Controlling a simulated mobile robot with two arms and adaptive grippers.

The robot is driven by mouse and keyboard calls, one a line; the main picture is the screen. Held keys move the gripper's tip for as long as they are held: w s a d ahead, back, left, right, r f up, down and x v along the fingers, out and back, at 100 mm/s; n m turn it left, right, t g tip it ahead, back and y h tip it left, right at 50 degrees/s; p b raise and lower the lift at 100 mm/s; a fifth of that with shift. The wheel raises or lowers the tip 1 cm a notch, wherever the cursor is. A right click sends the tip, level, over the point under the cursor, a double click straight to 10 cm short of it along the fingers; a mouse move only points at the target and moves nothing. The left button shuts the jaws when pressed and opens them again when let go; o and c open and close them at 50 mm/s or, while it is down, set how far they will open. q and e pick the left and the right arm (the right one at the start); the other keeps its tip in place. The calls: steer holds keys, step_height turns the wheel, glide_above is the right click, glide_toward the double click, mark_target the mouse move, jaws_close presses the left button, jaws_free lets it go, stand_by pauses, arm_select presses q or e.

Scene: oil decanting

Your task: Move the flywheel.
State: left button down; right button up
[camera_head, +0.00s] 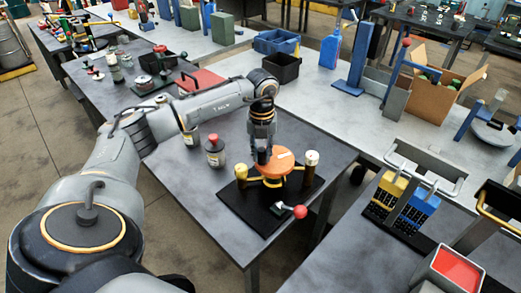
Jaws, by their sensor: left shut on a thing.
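The flywheel (280,164), an orange disc with a small pale mark, is at a black-based stand (251,208) on the dark table. I cannot tell whether it rests on the stand or is held just above it. Yellow parts and posts stand around it, and a lever with a red ball sticks out in front. My left gripper (263,153) points down over the disc's left part and is shut on it, hiding its contact area. My right gripper is not in view.
A red flat case (201,81) and a black bin (281,68) lie behind. A cardboard box (432,92) is at the right. The table's front left is clear.

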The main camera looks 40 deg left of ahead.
arm_select(q)
steer(key=shift+s+d+n, duration=0.1)
steer(key=shift+d+n, duration=0.3)
steer(key=shift+n, duration=0.6)
steer(key=shift+s+d+n, duration=0.1)
steer(key=shift+d+n, duration=0.3)
steer(key=shift+n, duration=0.6)
steer(key=c, duration=1.1)
jaws_free()
steer(key=shift+c, duration=0.2)
step_height(320, 180, up, 12)
steer(key=shift+f, duration=0.1)
